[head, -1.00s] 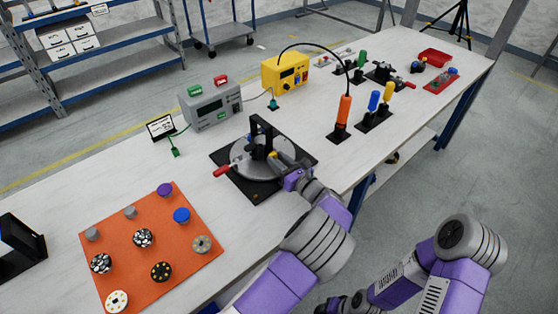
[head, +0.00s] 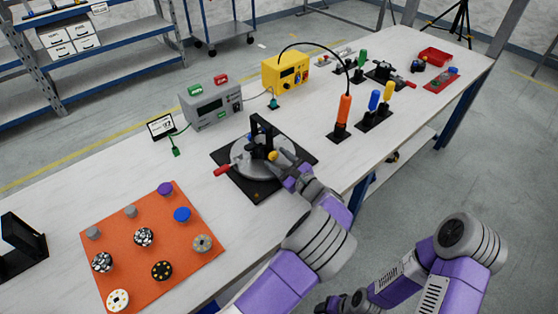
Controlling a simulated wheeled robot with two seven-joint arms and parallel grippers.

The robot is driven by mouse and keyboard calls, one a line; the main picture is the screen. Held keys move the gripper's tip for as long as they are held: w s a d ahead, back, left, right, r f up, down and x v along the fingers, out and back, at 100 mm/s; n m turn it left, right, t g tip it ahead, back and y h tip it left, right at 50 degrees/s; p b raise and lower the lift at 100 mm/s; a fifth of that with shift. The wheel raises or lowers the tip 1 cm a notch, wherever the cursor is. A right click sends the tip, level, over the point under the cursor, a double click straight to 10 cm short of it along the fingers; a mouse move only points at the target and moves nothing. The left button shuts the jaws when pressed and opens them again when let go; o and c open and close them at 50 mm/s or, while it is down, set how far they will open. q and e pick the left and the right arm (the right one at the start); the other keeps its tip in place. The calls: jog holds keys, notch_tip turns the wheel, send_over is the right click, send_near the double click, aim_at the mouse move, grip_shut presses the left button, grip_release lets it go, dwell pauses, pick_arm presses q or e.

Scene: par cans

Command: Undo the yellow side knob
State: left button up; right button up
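The yellow side knob (head: 273,156) is a small round knob on the right side of the dark upright post (head: 256,134) of the fixture. The post stands over a round grey disc (head: 243,166) on a black base plate (head: 262,187). My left gripper (head: 285,168) is just right of the knob and nearer to me. Its fingers look spread apart, with nothing seen between them, and the knob looks clear of them. The gripper covers the disc's right part. My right arm (head: 450,280) is low at the right, off the table; its gripper is not clearly seen.
A red-handled lever (head: 221,171) sticks out at the fixture's left. An orange mat (head: 130,262) with several round parts lies front left. A grey meter box (head: 211,106) and a yellow box (head: 286,73) stand behind. An orange-handled tool (head: 343,110) stands to the right.

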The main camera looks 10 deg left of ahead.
pick_arm(q)
jog(key=p+v, duration=0.2)
jog(key=v, duration=0.4)
jog(key=shift+s+d+r, duration=0.1)
jog(key=shift+s+d, duration=0.05)
jog(key=shift+d, duration=0.15)
jog(key=shift+s+d, duration=0.35)
